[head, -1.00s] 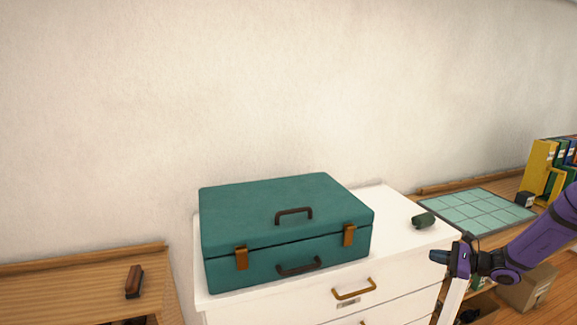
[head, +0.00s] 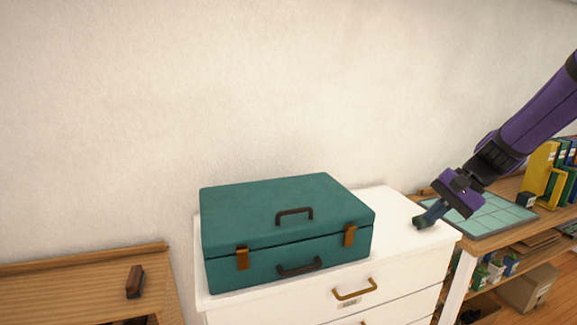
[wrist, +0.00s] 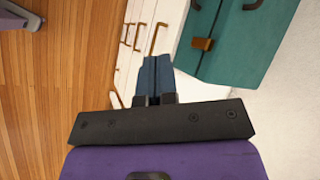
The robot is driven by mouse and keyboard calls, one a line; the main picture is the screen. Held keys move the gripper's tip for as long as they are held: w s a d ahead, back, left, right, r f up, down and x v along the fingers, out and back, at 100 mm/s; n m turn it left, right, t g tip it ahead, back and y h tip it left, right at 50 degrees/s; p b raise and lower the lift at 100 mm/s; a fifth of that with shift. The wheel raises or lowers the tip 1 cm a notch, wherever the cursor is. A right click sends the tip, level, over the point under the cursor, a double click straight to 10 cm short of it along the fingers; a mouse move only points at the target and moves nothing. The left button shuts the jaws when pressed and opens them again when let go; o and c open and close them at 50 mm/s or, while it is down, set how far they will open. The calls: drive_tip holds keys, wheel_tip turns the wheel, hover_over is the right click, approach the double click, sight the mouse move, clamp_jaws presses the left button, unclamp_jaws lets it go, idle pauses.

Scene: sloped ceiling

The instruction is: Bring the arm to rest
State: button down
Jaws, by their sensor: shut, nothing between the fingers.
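My arm is purple and black and comes in from the right in the head view. My gripper (head: 426,217) points down and left over the right end of the white dresser. Its bluish fingers also show in the wrist view (wrist: 157,62), shut together with nothing held.
A closed teal suitcase (head: 285,225) with brown clasps sits on the white dresser (head: 400,245). A wooden desk (head: 70,290) with a brown brush-like block (head: 135,281) stands left. At right, a wooden table holds a green gridded mat (head: 490,218) and yellow binders (head: 540,172).

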drive_tip(key=s+r+n+t+h, duration=0.2)
drive_tip(key=s+r, duration=0.3)
drive_tip(key=s, duration=0.7)
drive_tip(key=s+r+n+t+h, duration=0.2)
drive_tip(key=s+r+n+h, duration=0.3)
drive_tip(key=s, duration=0.7)
drive_tip(key=shift+a+r, duration=0.3)
drive_tip(key=shift+r, duration=0.35)
